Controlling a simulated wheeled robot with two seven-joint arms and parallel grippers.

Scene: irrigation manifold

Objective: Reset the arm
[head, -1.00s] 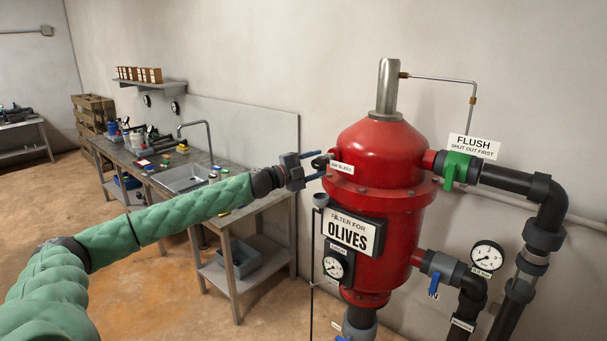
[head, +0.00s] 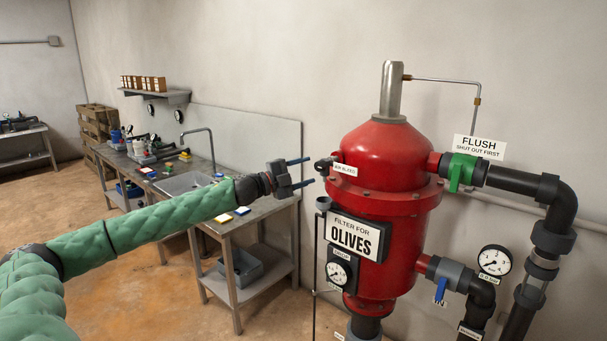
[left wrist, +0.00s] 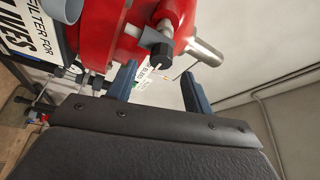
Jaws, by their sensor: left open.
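My left arm, in a green padded sleeve, reaches in from the left in the head view. Its gripper (head: 301,172) is open and empty, with its two blue fingers pointing right. The fingertips are a short gap left of the small dark air bleed fitting (head: 323,166) on the side of the red filter tank (head: 377,150). In the left wrist view the open fingers (left wrist: 159,88) show with the black bleed knob (left wrist: 155,45) beyond them, apart from them. My right gripper is not in view.
A workbench with a sink (head: 186,184) stands behind my left arm. A green flush valve (head: 462,171), a blue-handled valve (head: 441,290), dark pipes and a gauge (head: 494,261) are on the tank's right. Open floor lies front left.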

